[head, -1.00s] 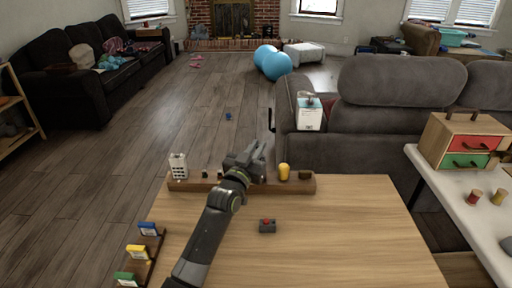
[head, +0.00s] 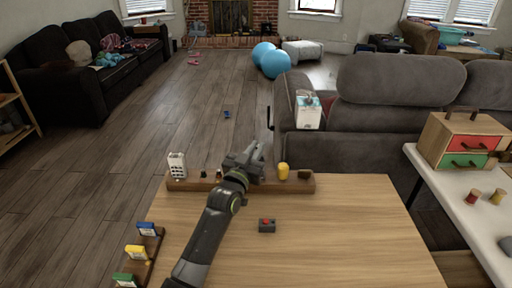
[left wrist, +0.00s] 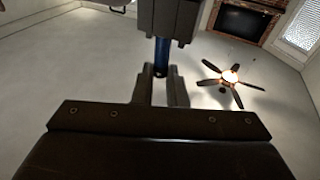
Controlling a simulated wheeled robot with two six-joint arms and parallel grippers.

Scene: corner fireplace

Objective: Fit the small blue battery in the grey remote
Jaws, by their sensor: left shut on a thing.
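My left gripper (head: 254,154) is over the middle of the wooden rack in the head view. In the left wrist view its fingers (left wrist: 162,84) are shut on a small blue cylinder, the battery (left wrist: 162,55). The battery's far end meets or passes behind a dark grey block (left wrist: 168,18); I cannot tell whether it is inside it. A light grey, remote-like block (head: 177,165) with dark marks stands at the rack's left end. A small dark grey box (head: 267,226) with a red button lies on the table. I cannot tell which is the remote. My right gripper is out of view.
The rack (head: 200,186) runs along the table's far edge, with a yellow piece (head: 283,171) and a dark brown piece (head: 304,175). A holder with coloured cards (head: 137,252) is at the left edge. The table (head: 330,245) is clear at front right.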

